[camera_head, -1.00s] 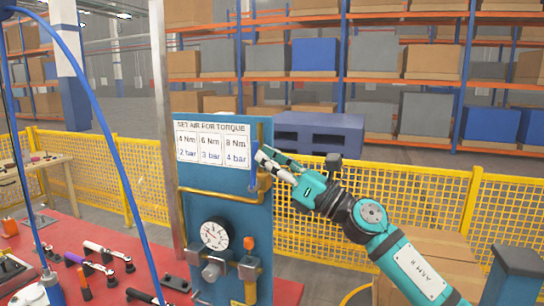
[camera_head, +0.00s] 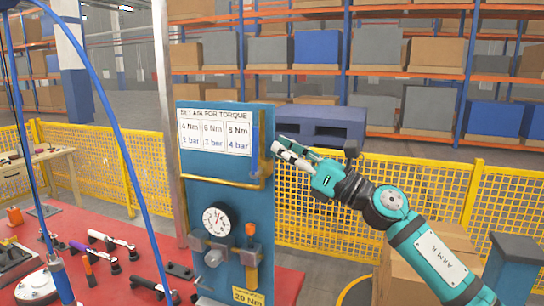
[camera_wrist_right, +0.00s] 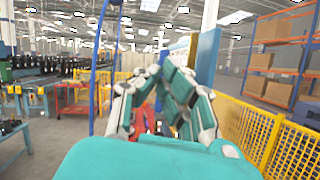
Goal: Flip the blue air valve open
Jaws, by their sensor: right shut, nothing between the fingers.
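My right gripper (camera_head: 277,149) is shut and empty at the panel's upper right edge, close to that piece; contact cannot be told. Its closed fingers also show in the right wrist view (camera_wrist_right: 152,82), with the panel beyond them. My left gripper is not in view.
The red table (camera_head: 130,215) holds several tools at the lower left. A blue hose (camera_head: 112,125) hangs across the left side. An orange-topped fitting (camera_head: 250,232) sits low on the panel. A yellow mesh fence (camera_head: 430,200) and cardboard boxes (camera_head: 405,265) stand to the right.

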